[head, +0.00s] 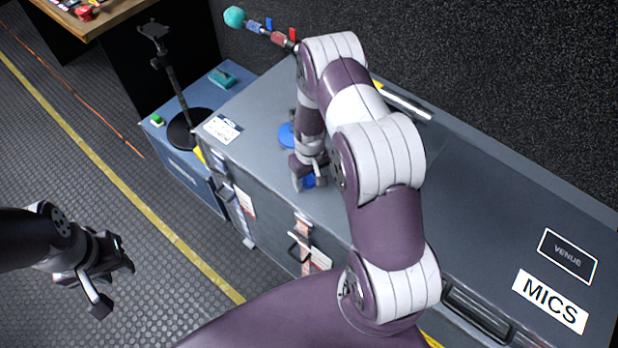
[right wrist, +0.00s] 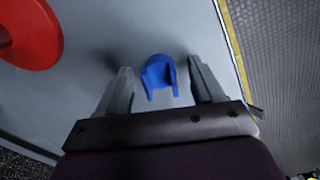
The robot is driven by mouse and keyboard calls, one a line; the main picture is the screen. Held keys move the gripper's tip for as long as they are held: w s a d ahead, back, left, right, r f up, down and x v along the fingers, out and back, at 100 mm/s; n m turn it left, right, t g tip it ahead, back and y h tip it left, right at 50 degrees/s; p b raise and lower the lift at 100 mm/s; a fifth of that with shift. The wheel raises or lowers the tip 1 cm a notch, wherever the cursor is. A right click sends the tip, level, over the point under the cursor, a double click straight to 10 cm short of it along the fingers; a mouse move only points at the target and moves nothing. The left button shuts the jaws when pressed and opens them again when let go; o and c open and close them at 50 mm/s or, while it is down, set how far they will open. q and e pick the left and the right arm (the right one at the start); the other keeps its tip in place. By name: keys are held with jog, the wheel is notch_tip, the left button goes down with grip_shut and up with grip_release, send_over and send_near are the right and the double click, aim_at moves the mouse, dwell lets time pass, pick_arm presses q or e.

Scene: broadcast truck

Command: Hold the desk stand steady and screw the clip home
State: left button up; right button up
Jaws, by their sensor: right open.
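A small blue clip (right wrist: 158,72) lies on the grey case top between the fingers of my right gripper (right wrist: 160,82), with gaps on both sides. In the head view a bit of blue, seemingly that clip (head: 309,181), shows beside my open right gripper (head: 303,182). A red disc (right wrist: 28,32) is partly in view at upper left in the right wrist view. A blue disc (head: 287,135) is half hidden behind my right arm. A black stand (head: 180,95) with a round base stands upright on a blue case. My left gripper (head: 114,286) is open and empty above the floor.
The grey case (head: 480,200) carries MICS and VENUE labels, with clear room at its right. A pale bar (head: 405,101) and teal-headed microphone (head: 235,17) lie at the back. The blue case (head: 160,140) adjoins at left. A wooden table (head: 105,22) is at upper left.

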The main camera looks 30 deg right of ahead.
aim_at(311, 180)
jog(key=shift+c, duration=0.3)
jog(key=c, duration=1)
jog(key=shift+r, duration=0.15)
jog(key=r, duration=0.4)
jog(key=shift+s+d+r+b, duration=0.1)
jog(key=shift+s+d+b, duration=0.1)
jog(key=shift+b, duration=0.2)
jog(key=s+d+r+b, duration=0.1)
jog(key=s+d+r, duration=0.5)
jog(key=s+d, duration=0.1)
jog(key=shift+s+d+r, duration=0.15)
jog(key=shift+s+r, duration=0.15)
jog(key=shift+s, duration=0.45)
jog(key=shift+w, duration=0.1)
